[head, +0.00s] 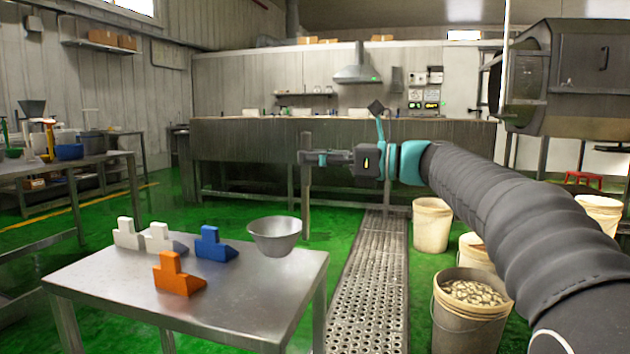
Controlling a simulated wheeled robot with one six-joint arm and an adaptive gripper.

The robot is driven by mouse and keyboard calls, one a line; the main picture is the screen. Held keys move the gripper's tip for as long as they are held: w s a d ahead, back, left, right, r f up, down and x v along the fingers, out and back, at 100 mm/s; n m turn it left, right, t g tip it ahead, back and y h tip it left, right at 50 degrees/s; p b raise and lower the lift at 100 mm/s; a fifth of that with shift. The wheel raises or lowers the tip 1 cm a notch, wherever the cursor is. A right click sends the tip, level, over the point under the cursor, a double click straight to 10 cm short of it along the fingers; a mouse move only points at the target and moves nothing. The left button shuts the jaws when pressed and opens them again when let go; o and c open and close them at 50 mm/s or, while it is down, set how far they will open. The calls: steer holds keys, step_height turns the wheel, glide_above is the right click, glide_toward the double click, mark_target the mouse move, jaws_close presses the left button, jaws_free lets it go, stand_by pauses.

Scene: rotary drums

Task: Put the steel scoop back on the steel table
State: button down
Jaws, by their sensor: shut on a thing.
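The steel scoop has a round grey bowl (275,237) and an upright grey handle (306,205) at its right. My gripper (307,157) is shut on the upper part of the handle. The bowl appears over the back right corner of the steel table (235,300), opening upward. I cannot tell whether its bottom touches the tabletop or hangs just above it. My gripper is well above the table, reaching in from the right. Its fingers are small in this view.
Two white stepped blocks (128,234), a blue one (213,244) and an orange one (177,275) stand on the table's left and middle. The front right of the tabletop is bare. A floor grating (368,285) and several buckets (432,225) lie to the right.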

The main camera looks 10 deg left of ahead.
steer(key=shift+f+b, duration=0.55)
steer(key=shift+f, duration=1.4)
steer(key=c, duration=1)
jaws_free()
steer(key=shift+d, duration=0.15)
steer(key=p, duration=0.1)
glide_toward(310, 176)
steer(key=d, duration=0.3)
steer(key=shift+f, duration=0.1)
